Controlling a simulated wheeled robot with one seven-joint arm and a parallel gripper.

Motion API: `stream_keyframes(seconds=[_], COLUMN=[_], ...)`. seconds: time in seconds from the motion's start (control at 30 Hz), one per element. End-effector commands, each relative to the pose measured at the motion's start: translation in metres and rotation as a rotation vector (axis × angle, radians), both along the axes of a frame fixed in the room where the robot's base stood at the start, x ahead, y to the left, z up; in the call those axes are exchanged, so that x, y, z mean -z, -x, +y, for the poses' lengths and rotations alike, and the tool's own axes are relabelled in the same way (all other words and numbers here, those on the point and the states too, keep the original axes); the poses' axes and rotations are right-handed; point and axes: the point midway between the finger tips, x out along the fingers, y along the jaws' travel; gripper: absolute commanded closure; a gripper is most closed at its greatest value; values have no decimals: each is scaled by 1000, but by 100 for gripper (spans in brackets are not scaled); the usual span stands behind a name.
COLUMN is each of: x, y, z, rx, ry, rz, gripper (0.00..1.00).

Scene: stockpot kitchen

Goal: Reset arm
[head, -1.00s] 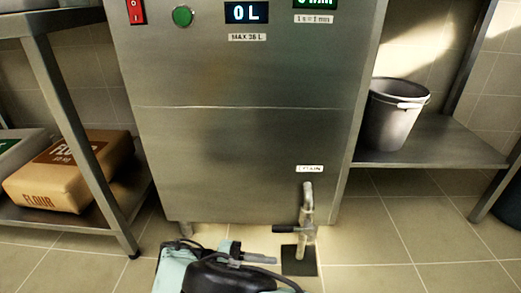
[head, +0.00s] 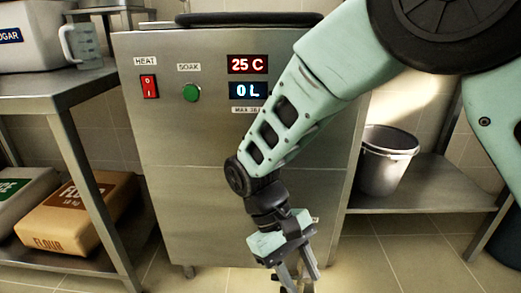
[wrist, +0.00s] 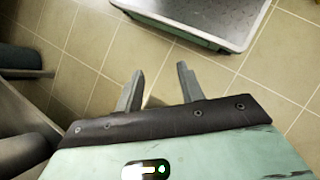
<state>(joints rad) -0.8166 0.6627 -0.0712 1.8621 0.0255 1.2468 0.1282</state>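My gripper (head: 298,275) hangs in front of the lower right part of the steel stockpot unit (head: 200,180), pointing down toward the floor. In the wrist view my gripper (wrist: 158,88) shows its two fingers apart with nothing between them, over floor tiles. My mint-green arm reaches across the right half of the head view. It hides the right side of the unit's front panel. The drain pipe low on the unit is hidden behind my arm and gripper in the head view.
A grey bucket (head: 386,160) stands on the steel shelf (head: 430,190) at the right. At the left, flour bags (head: 78,215) lie on a lower shelf and a sugar bin (head: 35,38) stands above. The panel has a red heat switch (head: 149,87), green soak button (head: 191,93) and displays reading 25 C and 0 L.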

Motion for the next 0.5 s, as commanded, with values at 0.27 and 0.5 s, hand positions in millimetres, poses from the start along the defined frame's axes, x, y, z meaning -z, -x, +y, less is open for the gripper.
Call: stream_keyframes(seconds=[0.27,0.5], x=[-106,-148], y=[46,78], z=[-26,-50], rx=[6,-19], ry=[-314,-448], rz=[-149,-302], gripper=[62,62])
